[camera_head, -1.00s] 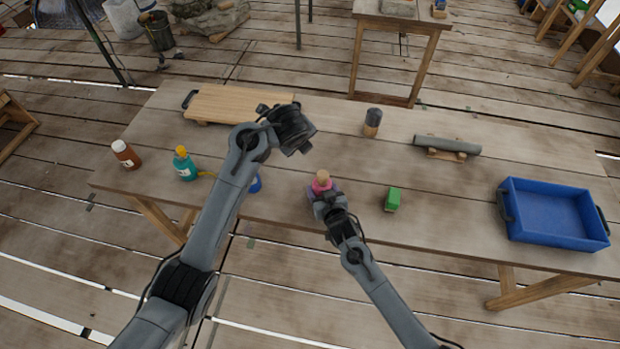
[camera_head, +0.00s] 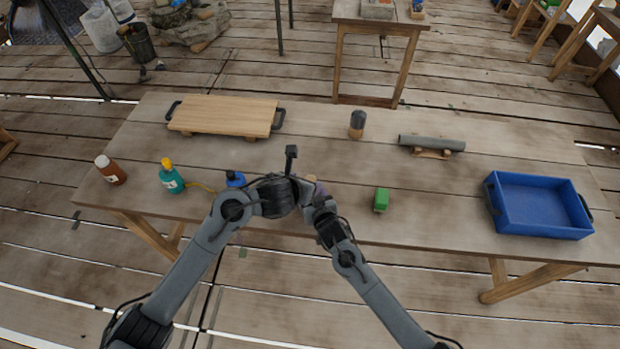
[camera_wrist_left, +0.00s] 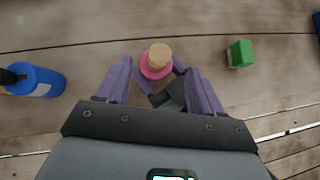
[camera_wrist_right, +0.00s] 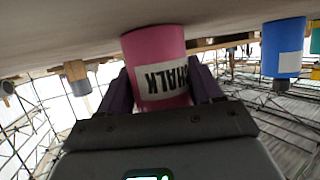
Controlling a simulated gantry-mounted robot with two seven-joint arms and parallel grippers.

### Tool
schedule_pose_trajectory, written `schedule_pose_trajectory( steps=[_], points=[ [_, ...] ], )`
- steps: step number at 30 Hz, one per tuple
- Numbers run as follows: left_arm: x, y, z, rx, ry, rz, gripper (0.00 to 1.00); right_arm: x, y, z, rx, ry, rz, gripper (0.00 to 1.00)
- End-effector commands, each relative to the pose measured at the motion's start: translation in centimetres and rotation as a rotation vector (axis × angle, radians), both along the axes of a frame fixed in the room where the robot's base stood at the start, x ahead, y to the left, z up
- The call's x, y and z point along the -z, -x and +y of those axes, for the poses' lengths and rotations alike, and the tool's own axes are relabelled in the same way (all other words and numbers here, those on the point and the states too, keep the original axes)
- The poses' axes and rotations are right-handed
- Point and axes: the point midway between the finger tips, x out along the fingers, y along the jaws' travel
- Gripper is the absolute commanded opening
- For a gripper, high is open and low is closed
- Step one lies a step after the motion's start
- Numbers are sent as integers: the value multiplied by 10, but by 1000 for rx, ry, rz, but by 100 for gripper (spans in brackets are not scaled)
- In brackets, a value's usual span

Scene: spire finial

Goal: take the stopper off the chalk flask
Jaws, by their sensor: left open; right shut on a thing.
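The chalk flask is a pink bottle with a white label reading CHALK, large in the right wrist view (camera_wrist_right: 160,62). It stands upright on the table. My right gripper (camera_wrist_right: 163,88) is shut around its body. In the left wrist view the flask's pink top (camera_wrist_left: 152,68) carries a tan, cork-like stopper (camera_wrist_left: 160,54). My left gripper (camera_wrist_left: 155,80) is open above the flask, with the stopper between and slightly beyond its fingertips. In the head view, my left gripper (camera_head: 300,180) and my right gripper (camera_head: 312,200) meet at the flask and mostly hide it.
A blue bottle (camera_head: 235,179), teal bottle (camera_head: 171,178) and brown bottle (camera_head: 110,170) stand left. A green block (camera_head: 381,199) lies close right, a blue tray (camera_head: 515,231) farther right. A board (camera_head: 222,115), dark-topped jar (camera_head: 357,124) and grey cylinder (camera_head: 432,142) are behind.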

Motion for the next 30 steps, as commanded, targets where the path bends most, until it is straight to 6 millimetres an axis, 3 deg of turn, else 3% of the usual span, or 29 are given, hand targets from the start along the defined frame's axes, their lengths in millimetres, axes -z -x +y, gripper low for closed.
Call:
schedule_pose_trajectory(
  steps=[12,28,30],
  points=[
    [43,-40,-17,-2,1,3,67,1,0,0,0,1,2,10],
    [52,-49,-20,-2,1,-1,67,1,0,-1,1,1,2,10],
    [52,-49,-20,-2,1,-1,59,1,0,-1,1,1,2,10]
  ],
)
